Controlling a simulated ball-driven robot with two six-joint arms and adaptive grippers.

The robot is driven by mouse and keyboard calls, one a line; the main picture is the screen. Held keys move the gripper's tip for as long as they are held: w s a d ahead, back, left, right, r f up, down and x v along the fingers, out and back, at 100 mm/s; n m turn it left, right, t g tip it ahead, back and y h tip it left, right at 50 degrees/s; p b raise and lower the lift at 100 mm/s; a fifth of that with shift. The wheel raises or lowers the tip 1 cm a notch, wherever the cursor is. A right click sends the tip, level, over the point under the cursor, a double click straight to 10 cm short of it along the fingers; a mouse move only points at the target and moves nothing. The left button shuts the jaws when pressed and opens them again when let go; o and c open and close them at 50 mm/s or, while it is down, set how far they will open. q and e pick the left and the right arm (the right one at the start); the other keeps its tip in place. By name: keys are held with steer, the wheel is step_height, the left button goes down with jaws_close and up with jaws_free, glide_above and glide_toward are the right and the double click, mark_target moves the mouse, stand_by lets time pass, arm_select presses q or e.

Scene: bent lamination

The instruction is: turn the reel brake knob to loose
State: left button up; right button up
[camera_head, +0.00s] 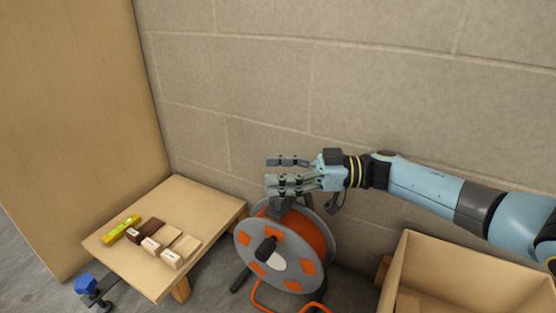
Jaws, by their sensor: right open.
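The cable reel (301,237) stands on the floor, with grey side discs, orange patches and orange cable. A dark knob-like part (265,249) with a white piece beside it sits at the middle of its front disc. I cannot tell whether this is the brake knob or a crank, nor its setting. My right gripper (271,171) reaches in from the right, just above the top of the reel. Its fingers point left and are spread apart, with nothing seen between them. Its lower fingers overlap a dark part at the reel's top, partly hiding it; contact is unclear. My left gripper is out of view.
A low wooden table (180,203) at left holds a yellow level (121,229) and several wood blocks. A blue-knobbed clamp (86,284) is at its front left corner. An open wooden box (466,265) stands right of the reel. A block wall (350,80) rises close behind.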

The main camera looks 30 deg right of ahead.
steer(key=shift+r, duration=1.85)
